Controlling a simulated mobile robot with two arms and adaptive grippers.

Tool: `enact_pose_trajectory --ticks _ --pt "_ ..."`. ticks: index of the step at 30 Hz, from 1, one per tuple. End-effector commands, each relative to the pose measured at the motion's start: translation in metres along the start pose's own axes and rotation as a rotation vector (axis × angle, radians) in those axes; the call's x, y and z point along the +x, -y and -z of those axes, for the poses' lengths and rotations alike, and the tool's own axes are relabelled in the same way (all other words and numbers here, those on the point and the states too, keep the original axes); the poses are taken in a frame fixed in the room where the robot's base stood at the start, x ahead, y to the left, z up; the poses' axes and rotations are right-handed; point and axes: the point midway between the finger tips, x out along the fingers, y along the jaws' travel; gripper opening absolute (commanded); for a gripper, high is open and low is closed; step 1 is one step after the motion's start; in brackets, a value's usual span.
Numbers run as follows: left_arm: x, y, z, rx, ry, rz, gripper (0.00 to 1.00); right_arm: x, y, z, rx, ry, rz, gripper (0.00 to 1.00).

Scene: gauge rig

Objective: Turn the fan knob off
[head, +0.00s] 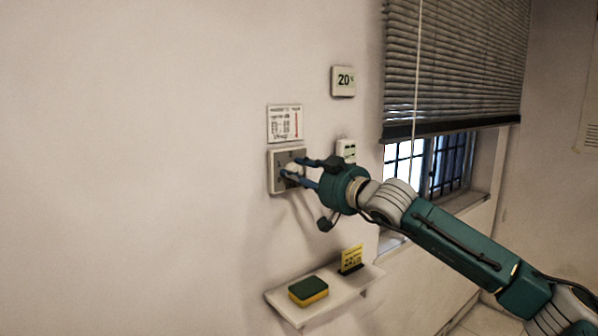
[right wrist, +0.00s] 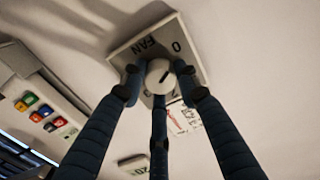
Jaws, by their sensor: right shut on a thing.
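The fan knob (head: 293,170) is a round, pale knob on a square wall plate (head: 273,184). In the right wrist view the knob (right wrist: 157,73) has a dark pointer line slanting to the upper right, roughly toward the 0 side. The plate (right wrist: 124,56) there reads FAN with a 0 near its corner. My right gripper (head: 290,168) has its dark blue fingers closed around the knob, and its fingertips also show in the right wrist view (right wrist: 158,82). The fingers hide part of the knob's rim and some plate markings. My left gripper is not in view.
A printed notice (head: 285,123) is above the plate, with a 20-degree display (head: 343,81) higher up. A panel with coloured buttons (right wrist: 40,112) is beside the plate. Below, a shelf (head: 300,314) holds a sponge (head: 308,291) and a yellow sign (head: 352,258). The wall to the left is bare.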

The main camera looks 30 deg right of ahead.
Motion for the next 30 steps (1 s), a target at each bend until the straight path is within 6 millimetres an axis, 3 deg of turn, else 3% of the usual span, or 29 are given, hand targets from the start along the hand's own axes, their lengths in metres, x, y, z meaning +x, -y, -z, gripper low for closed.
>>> enact_pose_trajectory --ticks 18,19,21,30 --pt "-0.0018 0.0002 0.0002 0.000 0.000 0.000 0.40 0.0003 0.0004 -0.0027 -0.045 0.005 0.000 0.05" --pt "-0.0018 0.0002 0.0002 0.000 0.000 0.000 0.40 0.0003 0.0004 -0.0027 -0.045 0.005 0.000 0.33" --pt "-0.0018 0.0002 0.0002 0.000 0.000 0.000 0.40 0.0003 0.0003 -0.0025 -0.044 0.004 0.000 0.47" --pt "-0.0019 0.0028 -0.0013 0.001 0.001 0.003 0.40 -0.0003 0.0001 -0.0008 -0.043 0.001 0.000 0.50"
